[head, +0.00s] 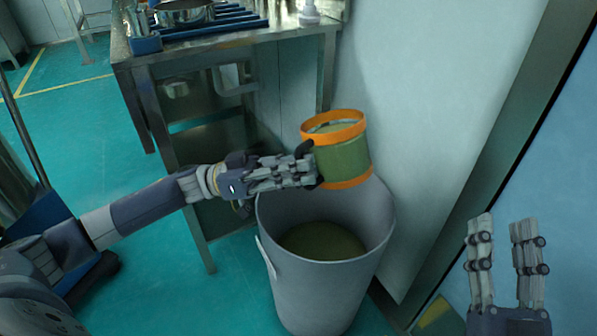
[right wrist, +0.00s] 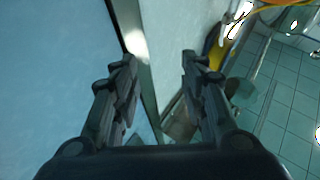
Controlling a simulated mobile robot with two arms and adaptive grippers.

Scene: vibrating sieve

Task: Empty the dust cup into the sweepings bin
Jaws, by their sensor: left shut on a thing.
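The dust cup (head: 343,160) is a greenish see-through cylinder with orange bands at its top and bottom. My left gripper (head: 312,163) is shut on its left side and holds it, slightly tilted, over the back of the bin's mouth. The cup's open top faces up, and greenish-brown matter shows inside. The sweepings bin (head: 312,290) is a tall grey tub on the floor, with greenish-brown matter (head: 320,240) low inside. My right gripper (head: 508,250) is open and empty at the lower right, away from the bin. It also shows open in the right wrist view (right wrist: 160,65).
A steel table (head: 240,38) with blue rails (head: 215,25), a metal pan (head: 183,12) and a white bottle (head: 309,12) stands behind the bin. A pale wall panel (head: 430,90) rises close behind and right of it. Green floor (head: 160,285) is open to the left.

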